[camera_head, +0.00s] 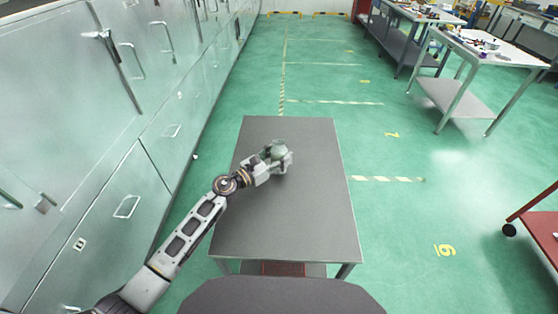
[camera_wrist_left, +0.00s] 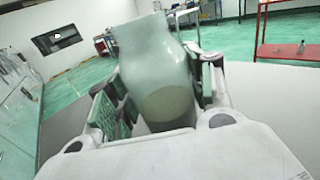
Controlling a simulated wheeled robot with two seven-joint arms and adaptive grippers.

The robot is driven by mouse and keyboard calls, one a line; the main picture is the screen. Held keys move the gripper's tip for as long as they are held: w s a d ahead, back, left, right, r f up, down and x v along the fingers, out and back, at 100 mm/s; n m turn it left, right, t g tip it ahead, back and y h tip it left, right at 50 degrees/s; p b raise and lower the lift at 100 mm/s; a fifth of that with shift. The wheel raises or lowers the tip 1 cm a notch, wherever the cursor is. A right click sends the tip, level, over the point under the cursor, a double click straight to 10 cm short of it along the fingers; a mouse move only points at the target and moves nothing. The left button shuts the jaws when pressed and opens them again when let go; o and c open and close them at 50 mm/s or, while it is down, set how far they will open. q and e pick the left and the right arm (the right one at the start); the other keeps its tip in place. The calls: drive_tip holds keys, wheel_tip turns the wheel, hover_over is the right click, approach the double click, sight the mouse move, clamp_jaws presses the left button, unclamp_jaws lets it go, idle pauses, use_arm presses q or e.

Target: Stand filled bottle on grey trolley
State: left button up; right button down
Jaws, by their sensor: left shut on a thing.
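The bottle (camera_head: 278,148) is pale green and translucent, and it shows in my left gripper (camera_head: 276,160) over the far half of the grey trolley top (camera_head: 290,208). In the left wrist view the bottle (camera_wrist_left: 155,62) stands between the two green-padded fingers (camera_wrist_left: 158,100), tilted slightly in the picture. A darker beige-grey patch shows low in it. My left gripper is shut on the bottle. I cannot tell whether the bottle's base touches the trolley top. My right gripper is not in view.
The rest of the grey trolley top is bare. Metal cabinets (camera_head: 100,120) line the left side. A white-topped table (camera_head: 490,48) with small items stands at the back right. A red trolley (camera_head: 540,225) is at the right edge. Green floor between them is clear.

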use_arm(q)
drive_tip(key=shift+f, duration=0.95)
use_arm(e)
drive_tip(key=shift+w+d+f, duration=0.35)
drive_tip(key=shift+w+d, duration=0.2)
use_arm(q)
drive_tip(key=shift+f+b, duration=0.15)
drive_tip(key=shift+b, duration=0.2)
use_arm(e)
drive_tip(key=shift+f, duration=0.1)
use_arm(q)
drive_tip(key=o, duration=1.1)
drive_tip(key=shift+o, duration=0.2)
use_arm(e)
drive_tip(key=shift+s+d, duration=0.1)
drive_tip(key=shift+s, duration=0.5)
use_arm(q)
drive_tip(key=shift+r, duration=0.2)
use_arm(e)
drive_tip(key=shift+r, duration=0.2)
